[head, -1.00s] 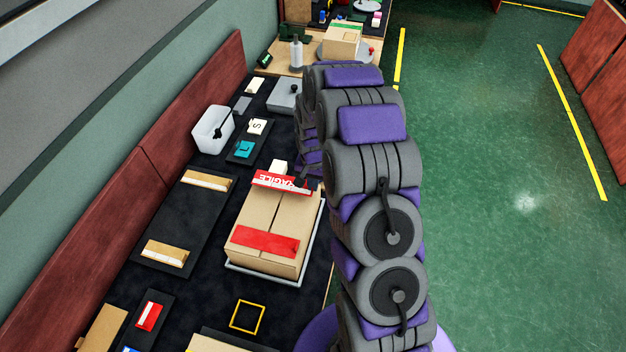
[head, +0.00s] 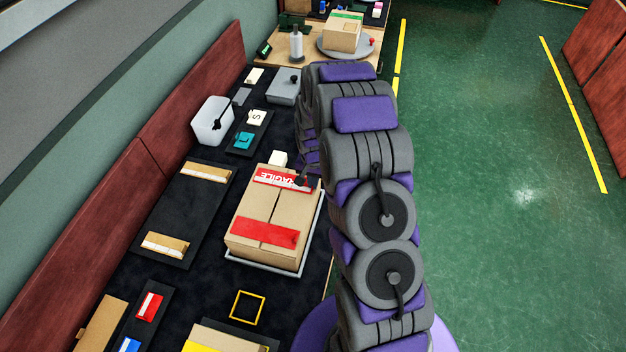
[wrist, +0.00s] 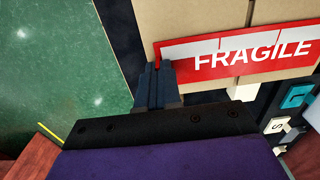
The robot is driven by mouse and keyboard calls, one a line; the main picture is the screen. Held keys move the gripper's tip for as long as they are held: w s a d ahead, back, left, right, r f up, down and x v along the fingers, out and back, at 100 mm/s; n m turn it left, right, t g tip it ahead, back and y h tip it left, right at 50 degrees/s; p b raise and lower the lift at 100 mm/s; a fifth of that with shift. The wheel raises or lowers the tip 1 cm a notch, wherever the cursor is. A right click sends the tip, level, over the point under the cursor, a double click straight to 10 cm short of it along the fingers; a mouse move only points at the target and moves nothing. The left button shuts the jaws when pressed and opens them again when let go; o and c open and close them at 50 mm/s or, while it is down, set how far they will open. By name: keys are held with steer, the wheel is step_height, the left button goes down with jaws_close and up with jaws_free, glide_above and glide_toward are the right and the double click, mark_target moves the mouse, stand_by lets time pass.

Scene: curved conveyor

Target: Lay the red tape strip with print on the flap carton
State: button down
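The flap carton (head: 262,205) is a tan box with a seam down its top. A plain red strip (head: 264,232) lies across its near end. The red tape strip with white FRAGILE print (head: 276,178) is at the carton's far end, across the seam; it also shows in the wrist view (wrist: 240,53). It looks flat against or very close over the top; contact is not certain. My gripper (wrist: 157,72) is at one end of the printed strip, its dark fingers close together on that end. In the head view my arm hides most of the gripper.
The carton sits on a pale tray (head: 318,228). Left of it is a black board (head: 185,215) with tan and white pieces. A white bin (head: 212,122), a grey box (head: 284,88) and a yellow square outline (head: 247,307) are around it. Green floor is free at right.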

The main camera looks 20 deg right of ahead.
steer(key=c, duration=1.3)
jaws_free()
steer(key=shift+o, duration=0.2)
step_height(320, 180, up, 17)
steer(key=p, duration=0.1)
steer(key=shift+p, duration=0.35)
steer(key=shift+r, duration=0.15)
